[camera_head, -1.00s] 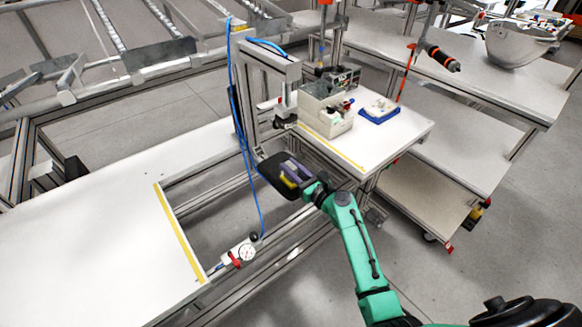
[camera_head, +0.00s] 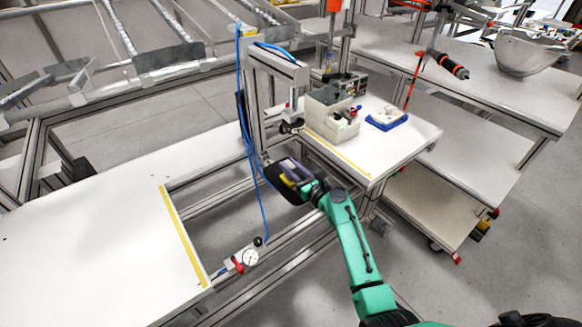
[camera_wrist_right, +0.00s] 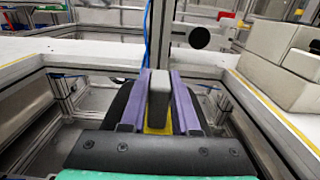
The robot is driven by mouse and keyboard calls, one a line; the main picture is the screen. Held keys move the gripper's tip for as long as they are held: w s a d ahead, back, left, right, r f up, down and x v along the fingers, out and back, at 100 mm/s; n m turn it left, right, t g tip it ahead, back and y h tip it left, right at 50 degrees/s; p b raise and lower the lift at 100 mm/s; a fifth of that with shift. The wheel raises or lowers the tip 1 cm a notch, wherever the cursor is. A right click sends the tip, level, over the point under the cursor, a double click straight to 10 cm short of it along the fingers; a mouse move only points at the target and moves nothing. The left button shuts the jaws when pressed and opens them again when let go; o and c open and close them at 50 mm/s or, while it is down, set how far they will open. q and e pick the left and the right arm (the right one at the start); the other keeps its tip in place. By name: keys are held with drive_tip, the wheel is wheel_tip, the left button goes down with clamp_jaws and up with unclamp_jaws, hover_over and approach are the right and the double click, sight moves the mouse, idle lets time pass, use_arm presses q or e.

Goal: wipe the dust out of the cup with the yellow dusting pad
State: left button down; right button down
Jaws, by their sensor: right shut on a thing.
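My right gripper (camera_head: 284,166) has purple fingers and is shut on a grey block with yellow showing at its base, the yellow dusting pad (camera_head: 289,183). In the right wrist view the grey block stands between the purple fingers, with the pad's yellow (camera_wrist_right: 157,130) low between them. The gripper hangs over the gap between the two white tabletops, in front of the press frame. A dark round part (camera_wrist_right: 199,38) on the press lies ahead and right of the gripper, apart from it. I cannot tell whether it is the cup, and no dust is visible. My left gripper is out of view.
The press frame (camera_head: 278,66) has a blue hose (camera_head: 243,115) hanging down its left side. A beige box unit (camera_head: 332,112) and a blue tray (camera_head: 387,122) stand on the right table. A gauge (camera_head: 250,258) sits below the gap. The left tabletop (camera_head: 90,235) is clear.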

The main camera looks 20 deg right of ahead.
sight(295, 170)
drive_tip(key=shift+s+f, duration=0.1)
drive_tip(key=shift+s+d+f+p, duration=0.1)
drive_tip(key=shift+s+d+p, duration=0.1)
drive_tip(key=shift+s+p, duration=0.2)
drive_tip(key=shift+p+v, duration=0.3)
drive_tip(key=shift+v, duration=0.85)
drive_tip(key=shift+w, duration=0.2)
